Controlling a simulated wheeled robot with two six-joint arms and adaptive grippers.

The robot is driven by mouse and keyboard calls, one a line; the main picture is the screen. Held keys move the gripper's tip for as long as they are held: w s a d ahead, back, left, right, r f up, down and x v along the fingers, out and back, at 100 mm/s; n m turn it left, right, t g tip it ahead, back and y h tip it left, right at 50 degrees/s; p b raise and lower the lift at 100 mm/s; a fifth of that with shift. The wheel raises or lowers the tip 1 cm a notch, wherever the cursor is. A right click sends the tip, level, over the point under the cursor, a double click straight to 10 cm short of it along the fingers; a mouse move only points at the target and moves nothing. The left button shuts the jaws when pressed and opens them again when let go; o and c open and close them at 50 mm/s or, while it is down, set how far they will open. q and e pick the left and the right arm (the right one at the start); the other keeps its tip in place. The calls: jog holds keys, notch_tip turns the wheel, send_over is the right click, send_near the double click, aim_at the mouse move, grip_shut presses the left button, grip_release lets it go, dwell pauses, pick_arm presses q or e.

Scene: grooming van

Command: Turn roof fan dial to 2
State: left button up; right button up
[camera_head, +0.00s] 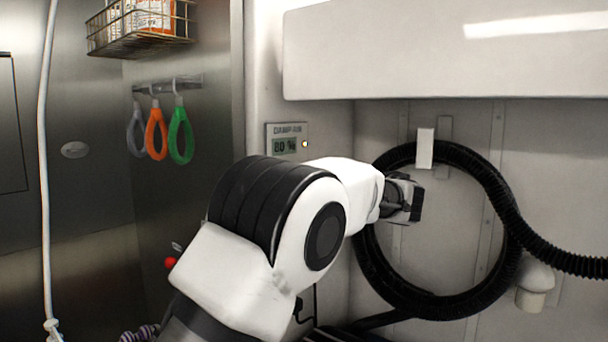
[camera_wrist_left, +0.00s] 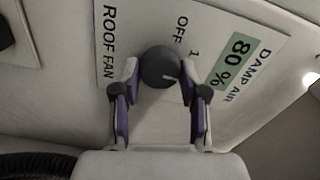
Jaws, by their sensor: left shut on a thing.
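The roof fan dial (camera_wrist_left: 158,67) is a dark round knob on a white panel (camera_wrist_left: 143,20) marked ROOF FAN, OFF and 1. A small white mark on the knob points to the lower right of the wrist picture, past the 1. Any label there is hidden behind the right-hand finger. My left gripper (camera_wrist_left: 160,88) has its two fingers on either side of the knob and is shut on it. In the head view the damp air display (camera_head: 287,140) shows 80 %, while my left arm hides the dial and fingertips. My right gripper is out of view.
A black coiled hose (camera_head: 490,180) hangs on the wall at the right, under a white overhead cabinet (camera_head: 440,50). Grey, orange (camera_head: 156,132) and green loops hang from a rail at the left, under a wire basket (camera_head: 140,40). A white cord (camera_head: 43,150) hangs far left.

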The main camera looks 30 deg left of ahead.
pick_arm(q)
jog(key=shift+m+p, duration=1.6)
jog(key=shift+m, duration=0.6)
jog(key=shift+f, duration=0.1)
jog(key=o, duration=1.1)
jog(key=shift+a, duration=0.15)
jog(key=d, duration=0.7)
jog(key=shift+s+d, duration=0.25)
jog(key=shift+s, duration=0.05)
